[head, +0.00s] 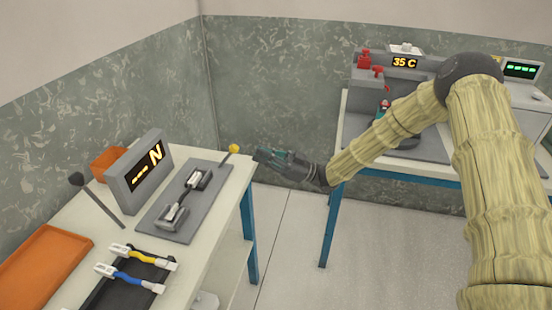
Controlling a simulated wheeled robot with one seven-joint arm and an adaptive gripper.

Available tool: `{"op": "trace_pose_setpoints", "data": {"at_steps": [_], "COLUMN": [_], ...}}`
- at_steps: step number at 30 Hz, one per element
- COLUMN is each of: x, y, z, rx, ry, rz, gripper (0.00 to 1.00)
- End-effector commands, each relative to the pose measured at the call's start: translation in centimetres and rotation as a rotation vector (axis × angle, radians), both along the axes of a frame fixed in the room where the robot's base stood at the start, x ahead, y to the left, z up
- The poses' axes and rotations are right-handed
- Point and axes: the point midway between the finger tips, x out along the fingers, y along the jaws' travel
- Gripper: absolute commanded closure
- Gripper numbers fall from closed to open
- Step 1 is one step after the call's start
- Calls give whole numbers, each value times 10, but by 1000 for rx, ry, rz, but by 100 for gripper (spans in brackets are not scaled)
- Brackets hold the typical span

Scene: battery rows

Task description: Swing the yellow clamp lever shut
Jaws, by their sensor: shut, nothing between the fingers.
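The yellow clamp lever (234,148) shows as a round yellow knob on a short stem, tilted up at the far right corner of a grey plate (212,184). The plate lies on the left table and carries a dark bar between two metal blocks (185,200). My gripper (261,155) is shut and empty. In the picture it is just right of the yellow knob, beyond the table's right edge, with a small gap between them. I cannot tell the depth between them. The stem's lower end is hard to make out.
A display box (140,172) showing an N stands behind the plate. A black-knobbed rod (76,179) leans left of it. Orange trays (40,268), a black tray (108,290) with cable connectors, and the right bench (343,130) with equipment are around. Floor between tables is clear.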

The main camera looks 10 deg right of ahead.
Motion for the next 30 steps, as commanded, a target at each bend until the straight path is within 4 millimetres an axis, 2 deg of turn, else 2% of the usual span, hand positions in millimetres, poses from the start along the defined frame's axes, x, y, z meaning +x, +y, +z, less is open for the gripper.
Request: {"op": "trace_pose_setpoints", "data": {"at_steps": [3,10,30], "x": [3,7,9], "y": [16,33,40], "z": [8,15,22], "rx": [0,-1,-29], "ry": [1,1,10], "rz": [0,0,0], "gripper": [100,100,100]}}
